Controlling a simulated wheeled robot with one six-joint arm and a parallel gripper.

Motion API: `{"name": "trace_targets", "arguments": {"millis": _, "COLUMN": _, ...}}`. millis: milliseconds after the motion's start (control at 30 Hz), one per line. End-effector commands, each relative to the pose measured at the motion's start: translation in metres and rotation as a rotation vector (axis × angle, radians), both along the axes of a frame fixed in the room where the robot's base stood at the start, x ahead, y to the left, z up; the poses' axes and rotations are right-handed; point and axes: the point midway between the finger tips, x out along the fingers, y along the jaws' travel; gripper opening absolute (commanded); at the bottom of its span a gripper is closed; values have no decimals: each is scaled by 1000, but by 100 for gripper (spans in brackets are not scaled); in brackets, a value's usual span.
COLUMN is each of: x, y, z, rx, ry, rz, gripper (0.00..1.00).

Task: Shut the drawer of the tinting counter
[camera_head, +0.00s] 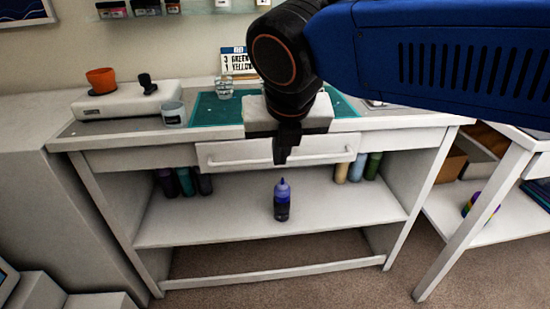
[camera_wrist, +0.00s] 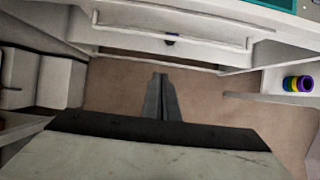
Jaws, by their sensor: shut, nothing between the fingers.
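The tinting counter (camera_head: 120,140) is a white bench with an open shelf below. Its drawer (camera_head: 228,150) is a white front with a long bar handle (camera_head: 235,162), under the middle of the worktop. How far the drawer stands out is hard to tell, as my arm hides part of it. My gripper (camera_head: 281,158) points down, shut and empty, and in the head view it overlaps the drawer front. In the wrist view its closed fingers (camera_wrist: 160,80) show over brown floor, with a gap in the picture to the white counter front above. Contact with the drawer is not visible.
A purple bottle (camera_head: 282,200) stands on the counter's shelf, with several more bottles behind. On the worktop are a teal mat (camera_head: 205,110), a cup (camera_head: 174,114) and a glass (camera_head: 224,88). A white table (camera_head: 485,195) stands at the right. Carpet (camera_head: 330,290) lies in front.

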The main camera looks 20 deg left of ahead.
Motion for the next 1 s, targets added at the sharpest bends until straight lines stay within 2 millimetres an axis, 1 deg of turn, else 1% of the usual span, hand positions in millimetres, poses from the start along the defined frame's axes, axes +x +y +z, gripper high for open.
{"name": "trace_targets", "arguments": {"millis": 167, "x": 7, "y": 3, "z": -16, "rx": -3, "ry": 1, "rz": -1, "gripper": 0}}
{"name": "trace_targets", "arguments": {"millis": 633, "x": 38, "y": 22, "z": -89, "rx": -3, "ry": 2, "rz": -1, "gripper": 0}}
{"name": "trace_targets", "arguments": {"millis": 800, "x": 58, "y": 34, "z": -84, "rx": 1, "ry": 0, "rz": -2, "gripper": 0}}
{"name": "trace_targets", "arguments": {"millis": 1000, "x": 70, "y": 41, "z": -80, "rx": 0, "ry": 0, "rz": -1, "gripper": 0}}
